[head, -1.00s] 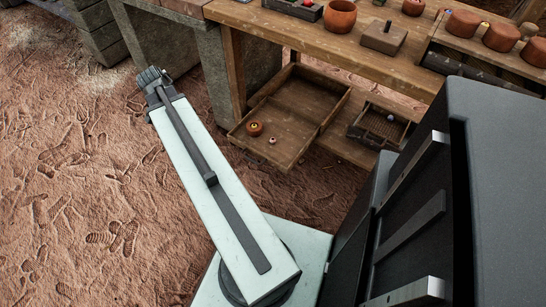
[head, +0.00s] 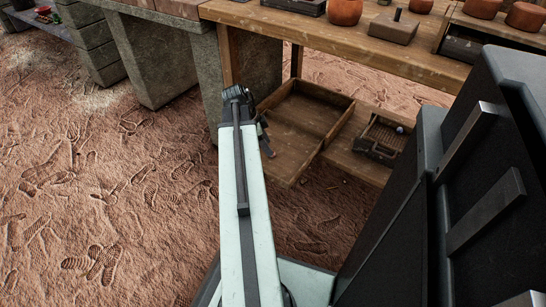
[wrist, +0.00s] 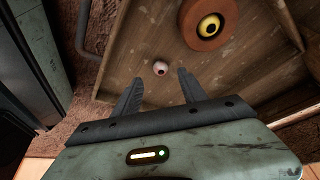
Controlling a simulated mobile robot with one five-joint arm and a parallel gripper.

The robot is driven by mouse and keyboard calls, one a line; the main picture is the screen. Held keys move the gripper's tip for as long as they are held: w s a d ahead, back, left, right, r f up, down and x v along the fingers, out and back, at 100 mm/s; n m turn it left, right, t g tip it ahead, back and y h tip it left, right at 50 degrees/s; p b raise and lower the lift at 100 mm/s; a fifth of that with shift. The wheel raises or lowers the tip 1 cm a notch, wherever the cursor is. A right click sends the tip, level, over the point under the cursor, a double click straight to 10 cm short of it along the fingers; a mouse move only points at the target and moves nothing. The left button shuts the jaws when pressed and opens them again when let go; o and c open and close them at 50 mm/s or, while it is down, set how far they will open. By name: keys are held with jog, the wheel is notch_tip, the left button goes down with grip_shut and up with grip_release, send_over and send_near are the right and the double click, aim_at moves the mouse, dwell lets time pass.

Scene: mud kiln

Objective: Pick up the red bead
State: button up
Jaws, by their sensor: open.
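A small round bead (wrist: 160,68), pale pinkish-white with a dark reddish centre, lies on the floor of the wooden tray (wrist: 250,75) in the wrist view. No plainly red bead shows elsewhere. My gripper (wrist: 160,77) is open and empty, its two fingers pointing towards this bead, which shows between the fingertips; I cannot tell the height above it. A terracotta round dish (wrist: 191,32) holding a yellow bead (wrist: 209,26) is just beyond, to the right. In the head view the tray (head: 308,105) shows, but my arm hides the bead, dish and most of my gripper.
The tray's walls rise around the bead. A small dark box (head: 381,138) with a bluish-white ball (head: 400,129) is right of the tray. A workbench (head: 340,32) with clay pots (head: 345,11) overhangs behind. A stone block (head: 160,65) stands left; the sandy floor in front is open.

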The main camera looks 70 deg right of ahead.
jog(key=b+x, duration=0.3)
jog(key=x, duration=0.1)
jog(key=shift+f+b, duration=0.3)
jog(key=shift+f, duration=0.1)
jog(key=shift+d+r, duration=0.1)
jog(key=shift+r, duration=0.1)
grip_shut()
notch_tip(320, 180, up, 10)
jog(key=p, duration=1)
